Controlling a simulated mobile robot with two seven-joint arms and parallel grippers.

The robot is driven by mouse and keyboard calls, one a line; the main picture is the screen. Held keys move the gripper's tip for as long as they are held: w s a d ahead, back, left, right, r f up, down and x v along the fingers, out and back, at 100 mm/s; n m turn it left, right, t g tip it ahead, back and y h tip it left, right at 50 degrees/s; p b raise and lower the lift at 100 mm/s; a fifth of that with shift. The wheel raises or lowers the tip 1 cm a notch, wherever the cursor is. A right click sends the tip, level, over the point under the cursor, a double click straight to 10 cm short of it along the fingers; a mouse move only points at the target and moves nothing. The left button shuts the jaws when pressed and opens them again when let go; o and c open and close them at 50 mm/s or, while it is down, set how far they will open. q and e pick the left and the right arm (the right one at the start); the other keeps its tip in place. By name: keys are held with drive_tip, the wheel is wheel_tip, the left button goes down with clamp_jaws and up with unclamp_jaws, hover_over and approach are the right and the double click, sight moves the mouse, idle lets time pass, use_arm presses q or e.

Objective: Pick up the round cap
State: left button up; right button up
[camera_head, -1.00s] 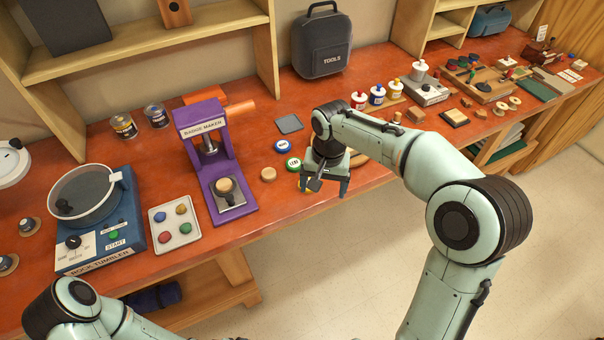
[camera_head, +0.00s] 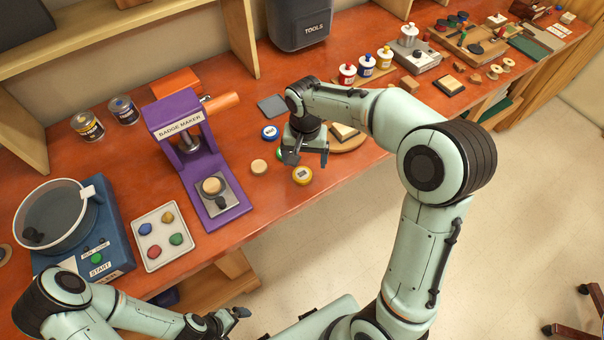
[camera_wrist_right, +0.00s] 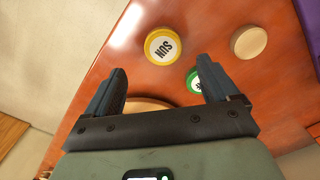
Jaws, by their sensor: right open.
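Several small round discs lie on the orange bench: a plain tan disc (camera_head: 259,167), a yellow-rimmed disc marked SUN (camera_head: 302,175), a green one (camera_head: 279,153) and a blue one (camera_head: 270,132). I cannot tell which is called the round cap. My right gripper (camera_head: 307,162) is open and empty, just behind the yellow disc. In the right wrist view the yellow disc (camera_wrist_right: 166,47) lies ahead of the spread fingers, the tan disc (camera_wrist_right: 250,42) farther right. The green disc (camera_wrist_right: 195,80) is partly hidden by a finger. My left gripper (camera_head: 240,313) is low, off the bench front; its jaws are unclear.
The purple badge maker (camera_head: 222,206) stands left of the discs, with a tray of coloured stones (camera_head: 148,253) and the rock tumbler (camera_head: 118,256) beyond. A round wooden board (camera_head: 353,140) lies right of my right gripper. Bare bench lies in front of the discs.

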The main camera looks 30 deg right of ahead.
sight(302, 175)
drive_tip(key=f, duration=0.2)
drive_tip(key=a+f, duration=0.1)
drive_tip(key=f, duration=0.1)
drive_tip(key=shift+s, duration=0.35)
drive_tip(key=shift+w+f, duration=0.1)
drive_tip(key=shift+f, duration=0.55)
drive_tip(key=c, duration=1.1)
